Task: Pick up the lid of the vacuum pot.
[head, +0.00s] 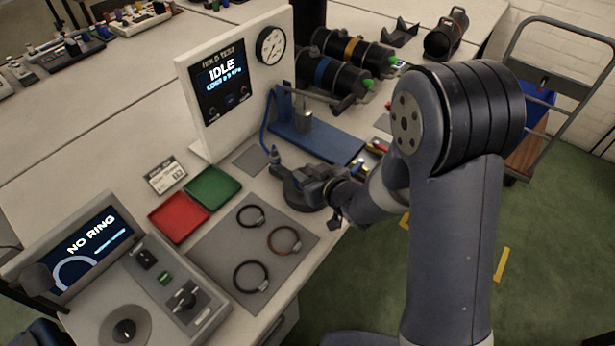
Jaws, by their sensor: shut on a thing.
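My gripper (314,187) reaches in from the right, low over the pot, and is shut on the lid. The gripper hides most of the lid, and I cannot tell whether the lid is clear of the pot.
A grey mat (217,250) with three rings lies in front. Red (178,218) and green (213,187) trays sit left. A gauge panel (198,135) and blue stand (336,147) are behind. Dark cylinders (333,83) lie farther back. The bench edge is close on the right.

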